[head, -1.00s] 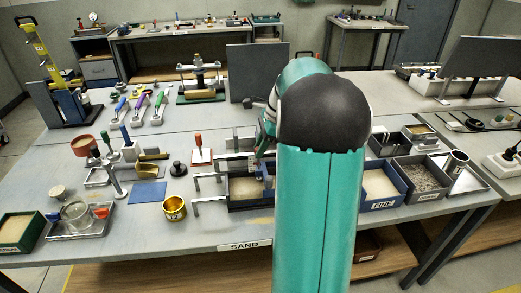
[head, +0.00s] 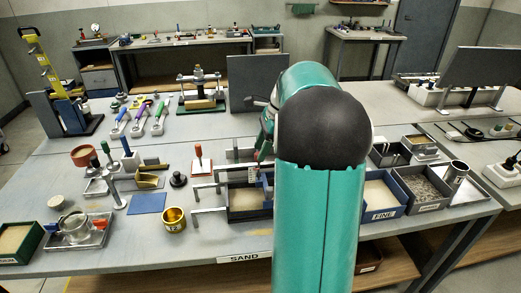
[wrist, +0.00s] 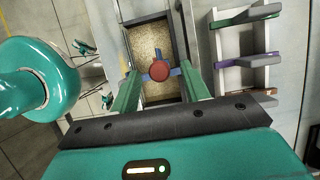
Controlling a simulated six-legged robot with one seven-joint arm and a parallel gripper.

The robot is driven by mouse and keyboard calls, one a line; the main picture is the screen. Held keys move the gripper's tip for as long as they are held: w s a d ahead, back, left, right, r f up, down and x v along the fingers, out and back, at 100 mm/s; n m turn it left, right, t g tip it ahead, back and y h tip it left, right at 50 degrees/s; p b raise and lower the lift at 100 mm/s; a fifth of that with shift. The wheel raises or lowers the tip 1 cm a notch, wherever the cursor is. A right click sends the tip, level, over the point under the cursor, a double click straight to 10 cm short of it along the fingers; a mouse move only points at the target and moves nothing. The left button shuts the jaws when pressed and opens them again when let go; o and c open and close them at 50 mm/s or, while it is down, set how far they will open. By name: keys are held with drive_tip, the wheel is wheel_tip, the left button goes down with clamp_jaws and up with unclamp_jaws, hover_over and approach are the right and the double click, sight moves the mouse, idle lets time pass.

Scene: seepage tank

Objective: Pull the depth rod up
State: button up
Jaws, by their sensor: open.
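The depth rod shows in the wrist view as a round dark-red knob (wrist: 159,70) seen from above, with a blue crosspiece beneath it. It stands over a dark-walled tank (wrist: 126,42) filled with tan sand. The tank also shows in the head view (head: 249,213), partly hidden by my arm. My gripper (wrist: 160,78) is open, with one green finger to each side of the knob. I cannot tell from this view whether the fingers are level with the knob or above it. No contact with the knob is visible.
Grey brackets stick out left of the tank (head: 208,210). A red-handled tool (head: 199,158) and a brass cup (head: 174,219) stand to the left. A blue bin of sand labelled FINE (head: 382,213) is close on the right. A bare strip runs along the table's front edge.

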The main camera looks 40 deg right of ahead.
drive_tip(key=v, duration=1.2)
drive_tip(key=shift+r, duration=0.35)
drive_tip(key=s+a+n+h, duration=0.2)
drive_tip(key=a+n, duration=0.9)
drive_tip(key=a, duration=1)
drive_tip(key=s+a+f+n+t+h, duration=0.1)
drive_tip(key=s+a+f+n, duration=0.3)
drive_tip(key=a+n, duration=0.3)
drive_tip(key=s+a+f+n+t, duration=0.2)
drive_tip(key=s+a+f+n, duration=0.2)
drive_tip(key=s+a+n, duration=0.2)
drive_tip(key=shift+s+a+f+n+h, duration=0.4)
drive_tip(key=shift+s+a, duration=0.25)
drive_tip(key=shift+a, duration=0.45)
drive_tip(key=shift+c, duration=0.5)
